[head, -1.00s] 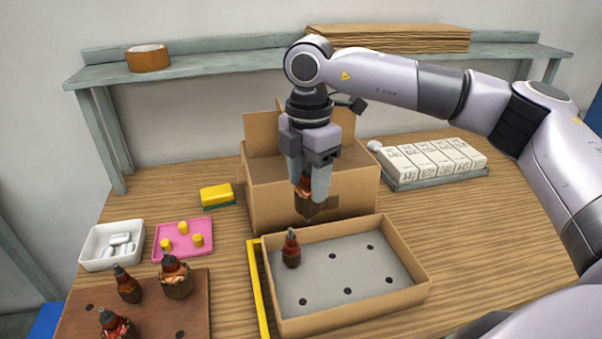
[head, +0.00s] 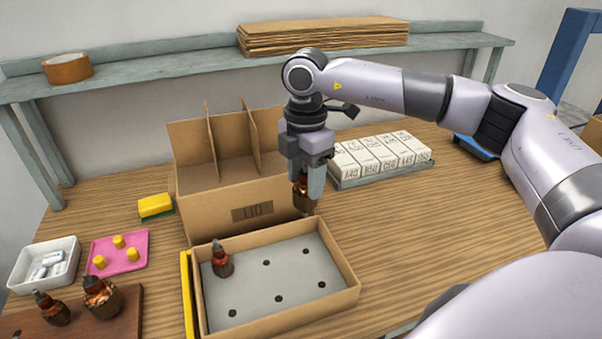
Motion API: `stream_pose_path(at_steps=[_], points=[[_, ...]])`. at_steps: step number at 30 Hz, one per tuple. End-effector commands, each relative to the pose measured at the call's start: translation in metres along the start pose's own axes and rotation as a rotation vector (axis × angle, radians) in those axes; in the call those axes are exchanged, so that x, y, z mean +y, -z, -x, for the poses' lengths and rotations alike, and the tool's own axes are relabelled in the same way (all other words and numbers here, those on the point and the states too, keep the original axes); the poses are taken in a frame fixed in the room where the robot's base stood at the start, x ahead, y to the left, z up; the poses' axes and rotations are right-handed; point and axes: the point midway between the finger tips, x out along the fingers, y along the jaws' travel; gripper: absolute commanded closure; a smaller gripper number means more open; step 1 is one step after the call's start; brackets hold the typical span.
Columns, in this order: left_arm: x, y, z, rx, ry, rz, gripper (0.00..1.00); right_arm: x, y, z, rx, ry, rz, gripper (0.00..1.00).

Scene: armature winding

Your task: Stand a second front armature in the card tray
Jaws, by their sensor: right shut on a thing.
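My right gripper (head: 304,180) is shut on a dark brown and copper armature (head: 301,196). It holds the armature upright above the back right part of the card tray's rim. The card tray (head: 280,321) is a low cardboard box with a grey floor with several dark holes. One armature (head: 221,263) stands in its back left place; the other visible holes are empty. Two more armatures, a slim one (head: 52,311) and a thicker one (head: 101,298), stand on the brown board (head: 126,318) at the lower left. My left gripper is out of view.
A divided cardboard box (head: 210,207) stands right behind the tray. A rack of white boxes (head: 384,178) is at the back right. A yellow strip (head: 187,292) lies along the tray's left side. The table (head: 430,225) right of the tray is clear.

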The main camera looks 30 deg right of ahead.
Motion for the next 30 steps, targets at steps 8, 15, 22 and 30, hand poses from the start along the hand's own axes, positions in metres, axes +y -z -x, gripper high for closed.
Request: stream_pose_path(at_steps=[8,15,22,30], points=[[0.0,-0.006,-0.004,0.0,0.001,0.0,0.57,0.0,-0.001,-0.011,0.0,-0.002,-0.002,0.93],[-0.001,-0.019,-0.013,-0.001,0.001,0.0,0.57,0.0,-0.001,-0.032,0.0,-0.001,-0.002,0.93],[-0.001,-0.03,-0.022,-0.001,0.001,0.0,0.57,0.0,-0.001,-0.052,0.0,-0.001,-0.002,0.93],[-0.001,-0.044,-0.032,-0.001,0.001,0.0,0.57,0.0,-0.001,-0.076,0.0,-0.002,-0.003,0.93]])
